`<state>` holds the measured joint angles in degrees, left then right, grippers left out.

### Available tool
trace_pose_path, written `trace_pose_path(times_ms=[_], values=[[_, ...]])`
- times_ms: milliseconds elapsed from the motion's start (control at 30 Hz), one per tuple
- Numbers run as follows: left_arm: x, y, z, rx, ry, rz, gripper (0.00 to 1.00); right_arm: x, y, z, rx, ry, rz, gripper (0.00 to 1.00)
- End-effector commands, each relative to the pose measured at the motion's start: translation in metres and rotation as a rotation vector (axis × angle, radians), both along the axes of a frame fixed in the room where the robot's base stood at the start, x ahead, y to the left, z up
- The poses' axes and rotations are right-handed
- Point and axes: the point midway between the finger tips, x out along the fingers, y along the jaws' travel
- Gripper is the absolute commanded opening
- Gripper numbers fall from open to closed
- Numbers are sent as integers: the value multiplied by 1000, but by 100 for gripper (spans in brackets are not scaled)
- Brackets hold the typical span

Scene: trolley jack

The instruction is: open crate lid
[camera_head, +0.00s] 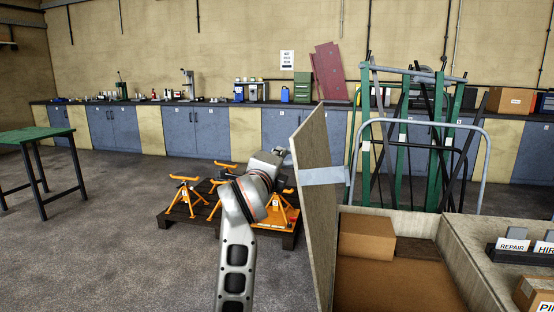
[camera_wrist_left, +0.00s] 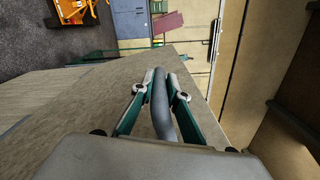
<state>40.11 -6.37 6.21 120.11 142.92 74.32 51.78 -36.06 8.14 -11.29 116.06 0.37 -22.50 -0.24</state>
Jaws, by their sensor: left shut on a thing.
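The crate lid (camera_head: 318,225) is a wooden panel standing nearly upright at the left side of the open crate (camera_head: 455,262). A pale metal strip (camera_head: 322,176) crosses its inner face. My left gripper (camera_head: 284,157) is at the lid's outer side, near its upper part. In the left wrist view the left gripper (camera_wrist_left: 160,88) is shut on a grey rounded handle (camera_wrist_left: 161,108), with the lid's wooden face (camera_wrist_left: 75,115) close behind it. In the head view the handle is not clearly seen. My right gripper is not in view.
A cardboard box (camera_head: 367,237) sits inside the crate. Orange jack stands (camera_head: 184,193) rest on a dark pallet (camera_head: 204,213) behind my left arm. A metal-framed rack (camera_head: 400,140) stands behind the crate. A green table (camera_head: 36,135) is far left, with clear floor before it.

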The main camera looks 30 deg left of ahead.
Motion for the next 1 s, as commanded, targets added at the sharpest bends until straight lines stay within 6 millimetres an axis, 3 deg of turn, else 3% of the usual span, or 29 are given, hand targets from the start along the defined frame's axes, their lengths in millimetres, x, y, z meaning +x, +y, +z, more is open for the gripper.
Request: trace_pose_path(times_ms=[33,67,100,533,1000], values=[[2,-5,-7,-8,13,-11,23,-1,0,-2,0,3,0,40],[2,-5,-7,-8,13,-11,30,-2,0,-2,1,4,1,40],[2,-4,-7,-7,12,-11,32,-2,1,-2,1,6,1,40],[-7,-4,-3,-2,4,-5,32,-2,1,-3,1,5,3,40],[-90,-28,-4,-7,5,-6,32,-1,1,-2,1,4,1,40]])
